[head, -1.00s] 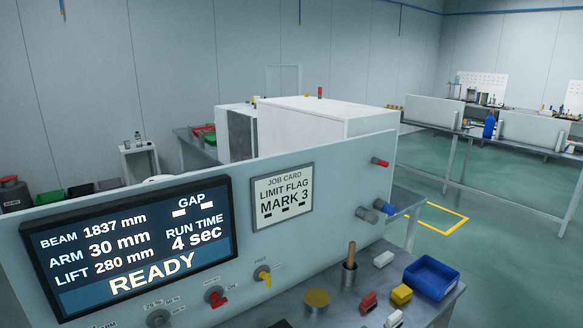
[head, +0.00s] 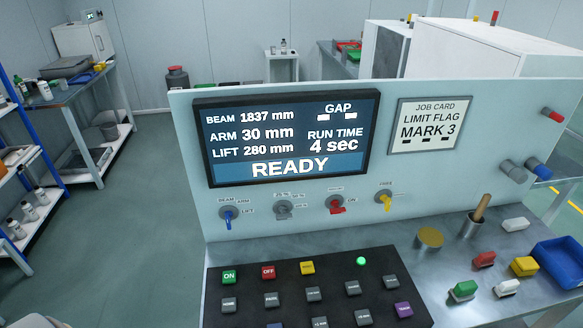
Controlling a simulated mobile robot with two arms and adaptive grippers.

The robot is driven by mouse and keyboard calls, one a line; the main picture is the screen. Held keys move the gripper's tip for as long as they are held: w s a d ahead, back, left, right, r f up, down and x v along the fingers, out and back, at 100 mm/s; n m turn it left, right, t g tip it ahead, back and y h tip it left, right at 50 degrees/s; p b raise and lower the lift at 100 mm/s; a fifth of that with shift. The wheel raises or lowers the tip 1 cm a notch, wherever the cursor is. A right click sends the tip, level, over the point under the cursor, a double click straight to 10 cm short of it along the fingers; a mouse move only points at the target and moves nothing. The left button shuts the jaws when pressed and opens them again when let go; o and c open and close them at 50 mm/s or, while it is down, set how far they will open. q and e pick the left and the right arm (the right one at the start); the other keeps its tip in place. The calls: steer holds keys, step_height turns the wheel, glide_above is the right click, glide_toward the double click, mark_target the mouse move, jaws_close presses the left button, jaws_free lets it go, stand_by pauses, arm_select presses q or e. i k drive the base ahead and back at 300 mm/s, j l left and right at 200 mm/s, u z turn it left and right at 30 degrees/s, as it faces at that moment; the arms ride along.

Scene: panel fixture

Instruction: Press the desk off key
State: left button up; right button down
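The desk key panel (head: 240,310) is a black board of keys at the bottom of the head view, in front of the upright panel. The red key marked OFF (head: 268,272) is in its top row, between a green ON key (head: 229,277) and a yellow key (head: 307,268). A green lamp (head: 361,261) glows at the right of that row. The display (head: 290,139) reads READY, with beam 1837 mm, arm 30 mm, lift 280 mm and run time 4 sec. Neither of my grippers is in view. Nothing covers the OFF key.
Blue, grey, red and yellow knobs line the upright panel (head: 185,130) below the display. A job card (head: 430,125) reads LIMIT FLAG MARK 3. Small blocks, a brass disc (head: 429,238), a cup with a wooden handle (head: 474,222) and a blue bin (head: 560,262) are on the right.

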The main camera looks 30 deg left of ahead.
mark_target(268, 272)
steer(key=u, duration=1.05)
